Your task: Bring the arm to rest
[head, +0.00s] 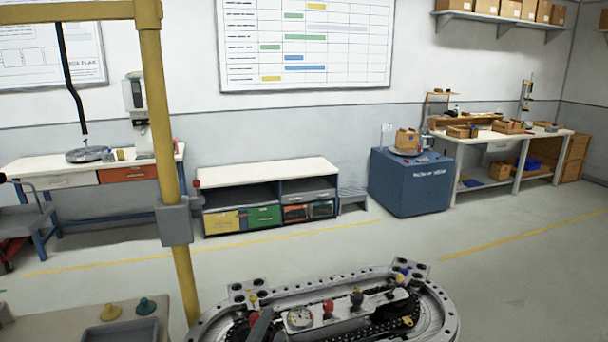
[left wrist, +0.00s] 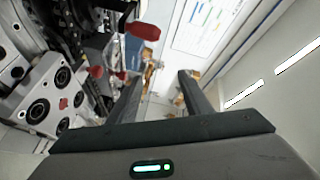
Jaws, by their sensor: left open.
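My left gripper shows in the left wrist view (left wrist: 160,92), with its two dark fingers apart and nothing held between them. In the head view only a small dark part near the bottom centre may belong to it. The grey oval ring track (head: 445,318) lies at the bottom of the head view. A red knob (left wrist: 142,30) on a dark stem is beyond the fingers in the wrist view, apart from them. My right gripper is in neither view.
A yellow post (head: 155,110) with a grey clamp stands left of the track. A pale block with round holes (left wrist: 45,95) is close to the left finger. A blue cabinet (head: 410,185) stands far back.

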